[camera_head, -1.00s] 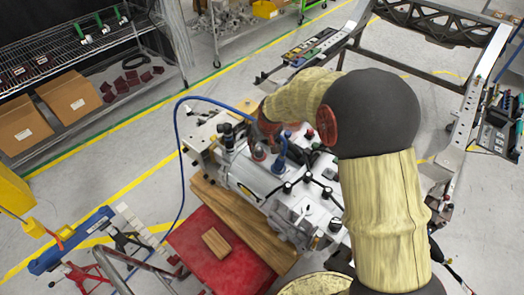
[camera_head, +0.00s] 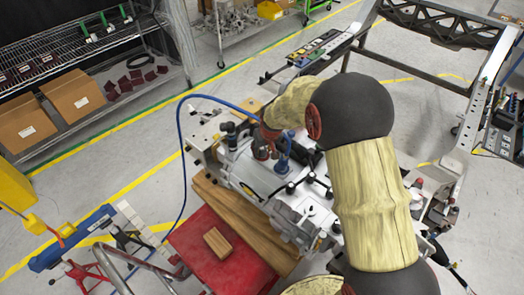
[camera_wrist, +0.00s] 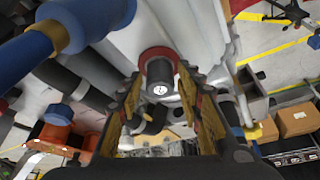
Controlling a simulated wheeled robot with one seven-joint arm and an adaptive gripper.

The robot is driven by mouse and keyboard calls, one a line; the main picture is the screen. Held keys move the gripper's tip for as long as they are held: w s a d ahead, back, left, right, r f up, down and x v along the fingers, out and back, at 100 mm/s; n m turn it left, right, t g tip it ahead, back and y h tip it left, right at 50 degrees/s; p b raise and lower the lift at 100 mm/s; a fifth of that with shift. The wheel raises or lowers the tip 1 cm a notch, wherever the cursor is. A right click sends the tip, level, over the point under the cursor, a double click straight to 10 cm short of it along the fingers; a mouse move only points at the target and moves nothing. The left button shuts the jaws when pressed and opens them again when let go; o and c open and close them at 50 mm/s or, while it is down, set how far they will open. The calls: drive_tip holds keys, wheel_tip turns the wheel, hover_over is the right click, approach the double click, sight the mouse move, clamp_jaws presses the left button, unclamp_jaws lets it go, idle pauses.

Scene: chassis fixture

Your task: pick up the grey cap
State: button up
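The grey cap (camera_wrist: 160,74) is a short dark cylinder with a pale mark on its end and a red ring at its base. It sits on the white machine housing (camera_wrist: 195,30). In the wrist view my gripper (camera_wrist: 157,84) is open, with one yellow-padded finger on each side of the cap. A gap shows between the pads and the cap, so I see no grip. In the head view the cap (camera_head: 261,149) is partly hidden by my gripper (camera_head: 267,136).
A blue fitting with a blue hose (camera_head: 282,146) stands close right of the cap; a large blue hose (camera_wrist: 95,15) fills the wrist view's upper left. Black knobs stand on the housing. A red table (camera_head: 205,262) with a wooden block (camera_head: 217,243) is in front.

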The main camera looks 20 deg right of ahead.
sight(263, 149)
drive_tip(key=c, duration=0.5)
drive_tip(key=shift+r, duration=0.1)
drive_tip(key=shift+r, duration=0.55)
drive_tip(key=shift+c, duration=0.2)
wheel_tip(263, 149, up, 3)
drive_tip(key=shift+s+f+p, duration=0.1)
drive_tip(key=shift+f+p, duration=0.1)
drive_tip(key=shift+p, duration=0.15)
drive_tip(key=shift+c, duration=0.4)
drive_tip(key=s+r+p, duration=0.2)
drive_tip(key=s+r, duration=0.7)
drive_tip(key=s, duration=0.5)
drive_tip(key=shift+d, duration=0.35)
